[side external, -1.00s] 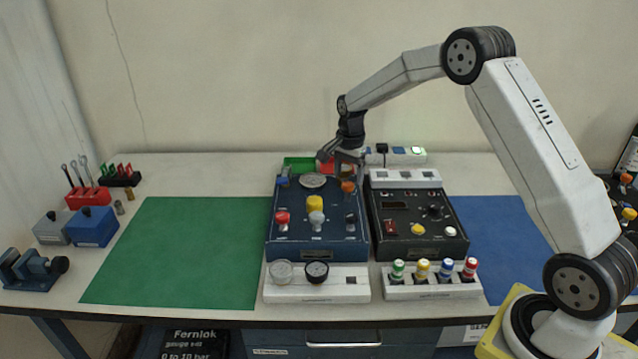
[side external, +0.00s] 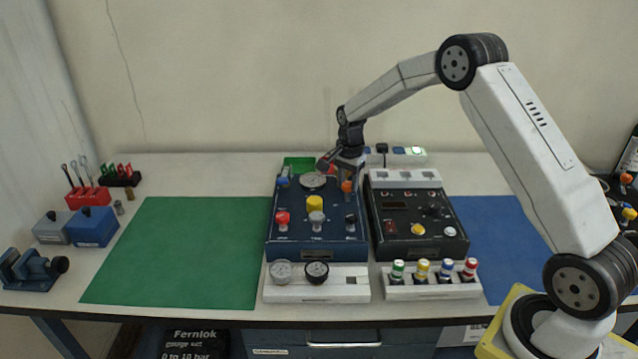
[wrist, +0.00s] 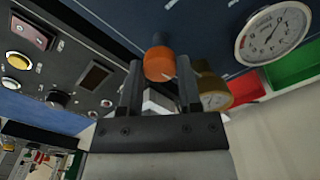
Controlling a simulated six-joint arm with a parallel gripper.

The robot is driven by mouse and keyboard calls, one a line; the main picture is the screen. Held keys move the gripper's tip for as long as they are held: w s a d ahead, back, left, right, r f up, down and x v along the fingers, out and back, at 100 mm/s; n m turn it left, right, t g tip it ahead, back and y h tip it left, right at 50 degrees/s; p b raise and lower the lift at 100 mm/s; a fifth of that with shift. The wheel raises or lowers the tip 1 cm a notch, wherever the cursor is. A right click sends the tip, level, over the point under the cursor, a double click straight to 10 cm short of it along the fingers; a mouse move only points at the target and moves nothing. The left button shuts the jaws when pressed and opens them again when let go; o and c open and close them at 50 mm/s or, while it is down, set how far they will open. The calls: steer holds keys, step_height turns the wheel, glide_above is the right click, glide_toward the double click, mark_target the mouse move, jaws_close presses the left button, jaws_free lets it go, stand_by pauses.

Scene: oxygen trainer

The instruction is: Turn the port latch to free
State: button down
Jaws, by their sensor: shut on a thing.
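An orange knob (side external: 347,186) on a short dark stem sits at the back right of the blue trainer panel (side external: 290,240); I take it for the port latch. In the wrist view the orange knob (wrist: 158,66) lies between the ends of my two fingers. My gripper (wrist: 160,85) is shut on it, pale surface showing between the fingers behind it. In the side view my gripper (side external: 348,172) reaches down to the knob from behind. The latch's turned position cannot be read clearly.
A brass-coloured fitting with a small dial (wrist: 213,92) sits close beside my finger. A large round gauge (wrist: 273,33) is on the panel. Green and red trays (side external: 299,163) lie behind. A black control box (side external: 415,245) stands close to the right. The green mat (side external: 180,250) is clear.

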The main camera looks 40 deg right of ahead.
steer(key=shift+n, duration=0.4)
steer(key=n, duration=1)
steer(key=shift+n, duration=0.3)
steer(key=n, duration=0.3)
steer(key=shift+n, duration=0.4)
steer(key=shift+c, duration=1.4)
jaws_free()
